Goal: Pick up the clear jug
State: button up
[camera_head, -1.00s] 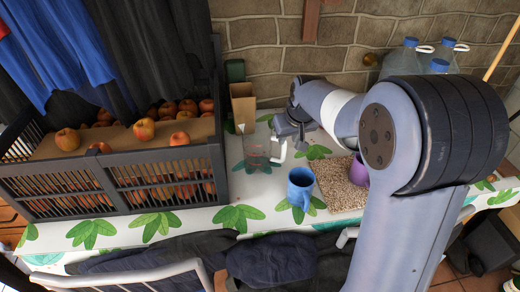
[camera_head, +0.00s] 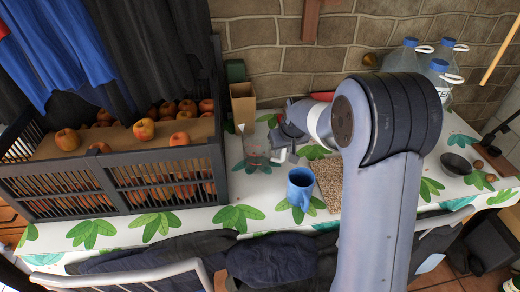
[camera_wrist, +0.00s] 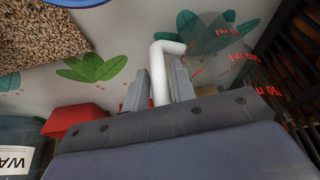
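The clear jug (camera_head: 257,154) stands upright on the leaf-patterned table, right of the crate. Its white handle (camera_head: 279,154) points right, toward my gripper (camera_head: 290,138). In the wrist view, the jug's clear body (camera_wrist: 235,62) with red markings is at the upper right, and its white handle (camera_wrist: 160,76) lies between the two fingers of my gripper (camera_wrist: 159,85). The fingers are very close to the handle on both sides. Whether they press on it I cannot tell. The jug's base rests on the table.
A dark crate (camera_head: 165,185) of apples stands left of the jug. A cardboard carton (camera_head: 243,105) stands behind it. A blue mug (camera_head: 301,189) and a speckled mat (camera_head: 328,178) are to the right. Bottles (camera_head: 405,55) and a dark bowl (camera_head: 455,164) stand farther right.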

grip_shut()
